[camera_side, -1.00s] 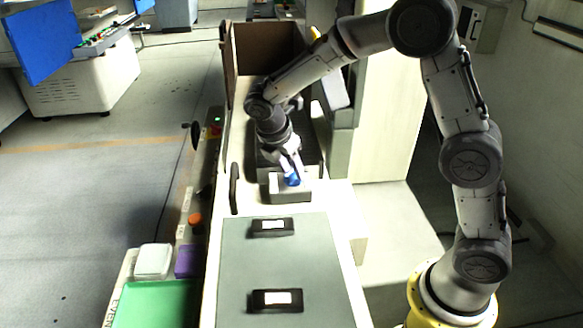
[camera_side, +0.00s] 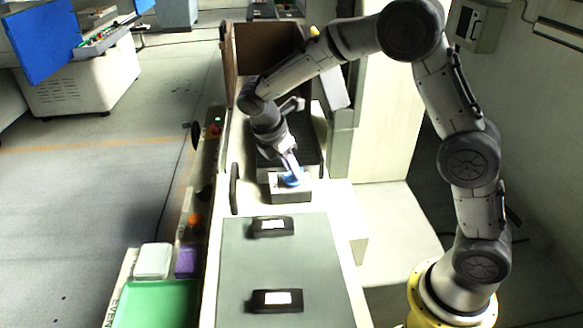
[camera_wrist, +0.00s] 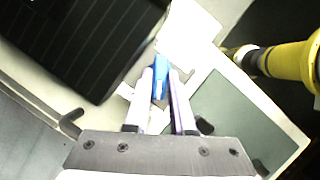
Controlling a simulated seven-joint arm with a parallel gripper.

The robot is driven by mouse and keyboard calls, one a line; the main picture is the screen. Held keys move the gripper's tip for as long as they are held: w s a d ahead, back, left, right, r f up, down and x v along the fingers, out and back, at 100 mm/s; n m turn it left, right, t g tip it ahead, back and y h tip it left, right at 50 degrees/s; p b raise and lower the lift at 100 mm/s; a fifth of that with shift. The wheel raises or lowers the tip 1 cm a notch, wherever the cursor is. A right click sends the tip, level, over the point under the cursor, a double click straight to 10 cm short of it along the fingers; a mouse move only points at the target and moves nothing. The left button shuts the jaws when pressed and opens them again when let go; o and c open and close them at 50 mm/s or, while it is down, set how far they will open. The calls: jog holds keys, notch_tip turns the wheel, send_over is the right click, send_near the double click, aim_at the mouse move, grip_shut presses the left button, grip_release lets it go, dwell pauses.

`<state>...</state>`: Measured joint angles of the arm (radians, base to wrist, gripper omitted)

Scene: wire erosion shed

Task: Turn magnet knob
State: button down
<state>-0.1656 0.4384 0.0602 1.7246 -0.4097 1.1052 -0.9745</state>
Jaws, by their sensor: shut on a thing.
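The magnet knob (camera_side: 291,181) is blue and sits on top of a grey block (camera_side: 290,196) on the pale bench. In the wrist view the blue knob (camera_wrist: 161,72) shows between and just beyond the fingers. My gripper (camera_side: 291,173) reaches down to the knob from above, tilted, and is shut on it. In the wrist view the two pale fingers of my gripper (camera_wrist: 166,85) stand on either side of the knob. The fingers hide part of the knob and its lower edge.
A dark ribbed plate (camera_wrist: 75,35) lies behind the block. A grey-green mat (camera_side: 285,265) with two black labelled pieces (camera_side: 272,226) lies in front. A black handle (camera_side: 234,188) stands at the left. A green tray (camera_side: 155,305), white box and purple box are at lower left.

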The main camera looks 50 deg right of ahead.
jog(key=m, duration=0.2)
jog(key=m+g, duration=0.1)
jog(key=m, duration=0.1)
jog(key=shift+w+d+m+g+y, duration=0.1)
jog(key=shift+w+m+g+y, duration=0.05)
jog(key=shift+m+g+y, duration=0.15)
jog(key=m+g+y, duration=0.1)
jog(key=m, duration=0.2)
jog(key=shift+m, duration=0.4)
jog(key=m+y, duration=0.1)
jog(key=m, duration=0.2)
jog(key=shift+w+d+g, duration=0.1)
jog(key=shift+d+g, duration=0.05)
jog(key=shift+g, duration=0.25)
jog(key=shift+m+y, duration=0.9)
jog(key=shift+m, duration=1.1)
jog(key=shift+d, duration=0.1)
jog(key=c, duration=0.8)
grip_release()
jog(key=shift+o, duration=0.2)
